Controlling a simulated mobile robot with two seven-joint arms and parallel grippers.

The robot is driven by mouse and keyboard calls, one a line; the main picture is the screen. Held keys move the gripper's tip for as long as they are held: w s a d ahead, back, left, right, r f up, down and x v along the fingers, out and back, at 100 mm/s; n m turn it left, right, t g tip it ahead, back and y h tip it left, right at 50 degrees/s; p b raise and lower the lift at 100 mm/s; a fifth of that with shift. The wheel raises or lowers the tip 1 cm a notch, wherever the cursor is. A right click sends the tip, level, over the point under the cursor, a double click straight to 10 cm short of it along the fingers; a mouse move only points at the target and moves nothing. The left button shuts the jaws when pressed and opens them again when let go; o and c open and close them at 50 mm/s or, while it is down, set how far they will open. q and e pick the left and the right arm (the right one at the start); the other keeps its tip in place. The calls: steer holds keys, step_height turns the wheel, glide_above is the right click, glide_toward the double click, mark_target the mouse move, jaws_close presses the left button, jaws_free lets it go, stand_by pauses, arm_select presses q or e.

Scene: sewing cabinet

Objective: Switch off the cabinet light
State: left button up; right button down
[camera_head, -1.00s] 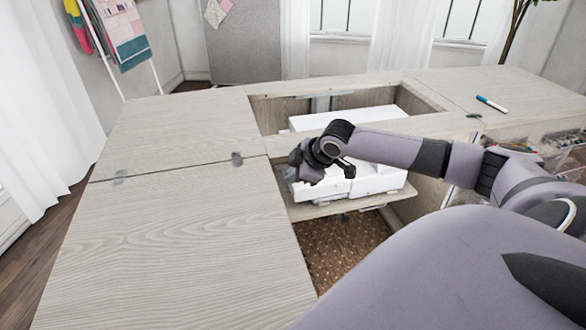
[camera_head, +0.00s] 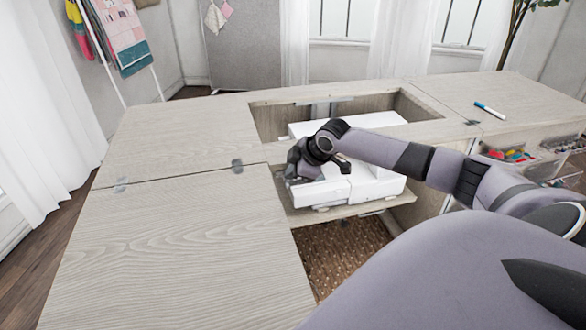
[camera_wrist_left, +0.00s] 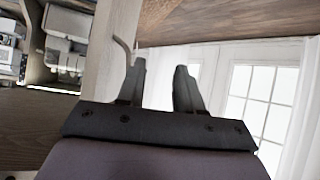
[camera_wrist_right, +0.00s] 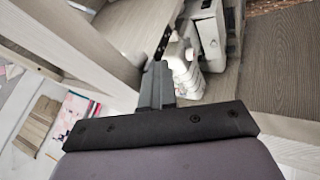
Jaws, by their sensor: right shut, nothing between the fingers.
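The wooden sewing cabinet (camera_head: 160,235) fills the middle of the head view, its top opened around a white sewing machine (camera_head: 370,185) on a lowered shelf. I cannot make out a cabinet light or its switch in any view. My right gripper (camera_head: 292,170) is at the left end of the machine, its fingertips partly hidden by the wrist. In the right wrist view its fingers (camera_wrist_right: 157,85) are shut together and empty, with white machine parts beyond. My left gripper shows only in the left wrist view (camera_wrist_left: 160,85); its fingers are apart and empty, close to a pale cabinet panel.
A blue pen (camera_head: 489,110) lies on the right cabinet top. Clear drawers (camera_head: 530,155) with coloured items stand open at right. My right arm crosses above the opening. The left leaf is bare and clear. Curtains (camera_wrist_left: 293,100) and a window show in the left wrist view.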

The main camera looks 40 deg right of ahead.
arm_select(q)
steer(key=shift+d+r, duration=0.1)
steer(key=shift+r, duration=0.4)
arm_select(e)
steer(key=shift+w+d+r, duration=0.2)
steer(key=shift+d+r, duration=0.05)
steer(key=shift+d, duration=0.1)
arm_select(q)
steer(key=shift+r+p, duration=0.7)
arm_select(e)
steer(key=shift+w+a+f, duration=0.1)
steer(key=shift+w+a, duration=0.05)
steer(key=shift+a, duration=0.8)
